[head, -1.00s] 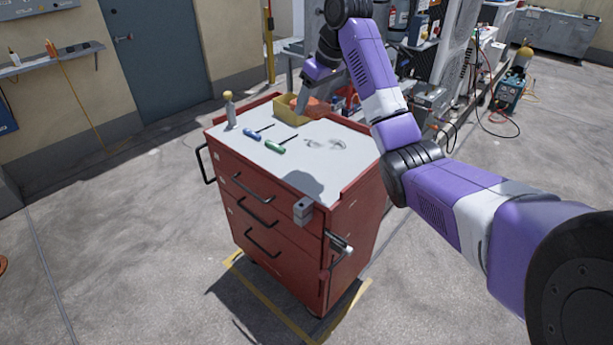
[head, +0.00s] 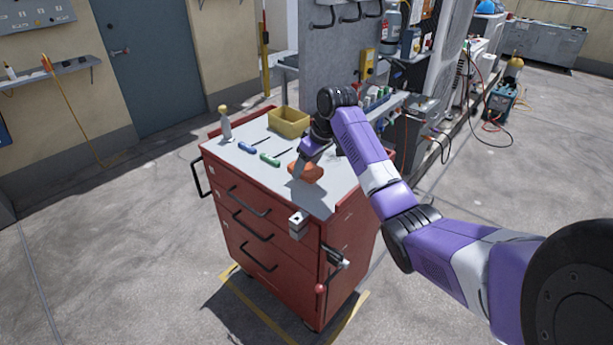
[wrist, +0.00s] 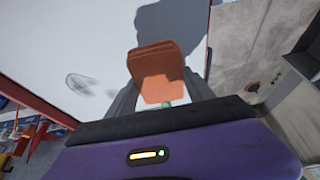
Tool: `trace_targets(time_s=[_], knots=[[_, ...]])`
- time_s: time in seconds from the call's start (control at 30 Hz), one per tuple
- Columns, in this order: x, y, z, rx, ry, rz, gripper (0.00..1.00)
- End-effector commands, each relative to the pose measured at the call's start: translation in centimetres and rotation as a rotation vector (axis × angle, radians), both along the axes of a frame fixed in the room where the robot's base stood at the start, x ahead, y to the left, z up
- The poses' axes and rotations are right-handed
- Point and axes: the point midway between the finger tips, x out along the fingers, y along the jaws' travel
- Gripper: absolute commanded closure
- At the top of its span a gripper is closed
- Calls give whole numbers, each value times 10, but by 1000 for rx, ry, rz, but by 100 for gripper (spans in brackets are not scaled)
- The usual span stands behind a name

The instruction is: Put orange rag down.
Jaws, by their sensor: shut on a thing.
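The orange rag (head: 307,173) is a folded block held at the front right part of the cart's white top (head: 272,178). My gripper (head: 301,172) is shut on it from above. In the wrist view, the rag (wrist: 157,72) sits between the two fingers of my gripper (wrist: 155,95), with a dark shadow beside it on the white top. I cannot tell whether the rag touches the top.
A yellow bin (head: 288,122) stands at the top's back corner. A blue-handled screwdriver (head: 247,147), a green-handled one (head: 270,160) and a bottle (head: 225,124) lie or stand to the left. A vise-like block (head: 298,223) is on the front edge.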

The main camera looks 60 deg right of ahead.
Motion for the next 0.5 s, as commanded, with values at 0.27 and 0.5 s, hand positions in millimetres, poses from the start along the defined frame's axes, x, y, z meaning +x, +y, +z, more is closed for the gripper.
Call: trace_targets(time_s=[0.27, 0.5], knots=[[-1, 1, -37, 2, 3, -1, 77], [0, 0, -39, 0, 0, 0, 77]])
